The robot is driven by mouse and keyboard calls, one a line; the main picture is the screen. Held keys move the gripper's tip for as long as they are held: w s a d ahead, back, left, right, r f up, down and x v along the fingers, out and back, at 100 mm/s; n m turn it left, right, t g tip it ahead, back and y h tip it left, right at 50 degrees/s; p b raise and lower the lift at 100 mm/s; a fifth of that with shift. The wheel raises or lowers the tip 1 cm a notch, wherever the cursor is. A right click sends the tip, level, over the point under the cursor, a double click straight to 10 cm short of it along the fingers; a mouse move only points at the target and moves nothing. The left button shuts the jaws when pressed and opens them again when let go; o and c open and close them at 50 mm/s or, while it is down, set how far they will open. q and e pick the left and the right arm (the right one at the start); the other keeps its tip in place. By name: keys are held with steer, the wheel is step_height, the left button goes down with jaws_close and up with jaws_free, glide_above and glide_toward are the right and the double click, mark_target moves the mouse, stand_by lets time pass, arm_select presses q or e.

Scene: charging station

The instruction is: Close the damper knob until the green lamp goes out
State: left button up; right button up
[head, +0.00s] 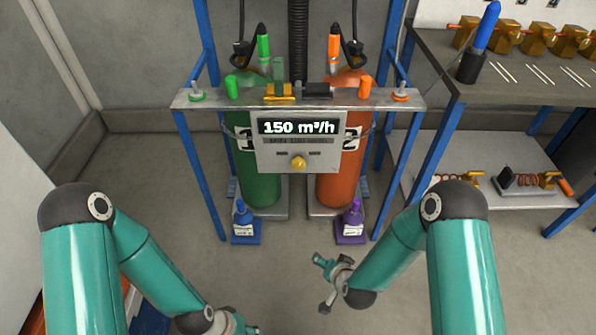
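A yellow knob (299,162) sits on the lower middle of a grey panel (265,155), under a display reading "150 m³/h" (299,127). I take it as the damper knob, but no label on it is readable. A small green fitting (197,95) sits at the left of the metal crossbar; I cannot tell whether it is the lamp or lit. My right gripper (323,282) hangs low in front of the stand, well below and apart from the knob; its opening is unclear. My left arm ends at the bottom edge, its fingers out of frame.
A green cylinder (259,185) and an orange cylinder (334,185) stand behind the panel. A blue bottle (240,217) and a purple bottle (352,219) stand below. A workbench (440,75) with a lower shelf is at right. The floor before the stand is clear.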

steer(key=w+a+r+m+t+h+b, duration=0.1)
steer(key=w+a+r+t, duration=0.15)
steer(key=w, duration=0.25)
steer(key=w+a+r+m+t+b, duration=0.1)
steer(key=w+a+t, duration=0.2)
steer(key=w, duration=0.1)
steer(key=m+t+h+b, duration=0.1)
steer(key=m+t, duration=0.1)
steer(key=t, duration=0.3)
glide_toward(299, 167)
arm_select(q)
step_height(299, 167, down, 7)
steer(key=b, duration=0.3)
arm_select(e)
steer(key=shift+g, duration=0.25)
steer(key=w, duration=1)
steer(key=shift+w+a+r, duration=0.15)
steer(key=shift+r, duration=0.1)
arm_select(q)
steer(key=shift+f, duration=0.1)
